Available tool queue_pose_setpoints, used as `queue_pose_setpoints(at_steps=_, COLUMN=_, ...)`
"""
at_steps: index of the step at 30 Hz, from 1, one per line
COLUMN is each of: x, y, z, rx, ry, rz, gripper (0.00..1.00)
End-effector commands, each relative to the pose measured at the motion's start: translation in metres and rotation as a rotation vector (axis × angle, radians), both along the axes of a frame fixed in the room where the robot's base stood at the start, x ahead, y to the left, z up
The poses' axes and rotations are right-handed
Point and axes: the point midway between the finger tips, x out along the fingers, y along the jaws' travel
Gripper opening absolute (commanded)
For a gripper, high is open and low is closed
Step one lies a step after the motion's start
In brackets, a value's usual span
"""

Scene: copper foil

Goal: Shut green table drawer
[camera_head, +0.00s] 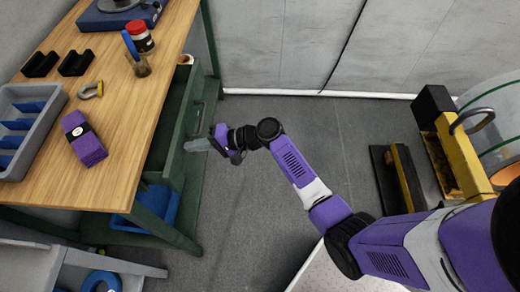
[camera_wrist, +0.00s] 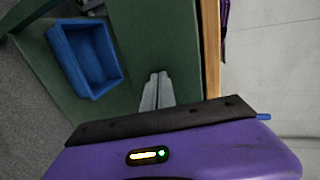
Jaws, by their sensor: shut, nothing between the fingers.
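The green table drawer (camera_head: 180,125) sticks out from under the wooden tabletop on its right side, partly open. Its front panel carries a handle and faces the aisle. My gripper (camera_head: 192,145) is shut and empty, its fingertips pointing left at the near part of the drawer front. In the wrist view my shut fingers (camera_wrist: 157,92) show against green surface beside the wooden table edge (camera_wrist: 211,50). I cannot tell whether the fingertips touch the drawer.
The table (camera_head: 115,110) holds a purple box (camera_head: 84,140), a grey tray (camera_head: 15,100), a jar (camera_head: 139,37) and other items. A blue bin (camera_wrist: 85,58) sits on the low shelf. Floor right of the drawer is clear; a yellow-black machine (camera_head: 455,150) stands far right.

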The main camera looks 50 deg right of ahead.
Motion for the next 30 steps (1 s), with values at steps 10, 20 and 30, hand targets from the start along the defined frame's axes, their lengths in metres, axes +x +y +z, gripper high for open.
queue_pose_setpoints(at_steps=10, x=0.055, y=0.043, z=-0.002, rx=-0.001, ry=0.0, rz=0.001, gripper=0.0)
queue_pose_setpoints(at_steps=20, x=0.067, y=0.052, z=0.0, rx=-0.001, ry=-0.001, rz=-0.001, gripper=0.0)
queue_pose_setpoints(at_steps=30, x=0.068, y=0.054, z=0.001, rx=-0.004, ry=-0.003, rz=0.005, gripper=0.0)
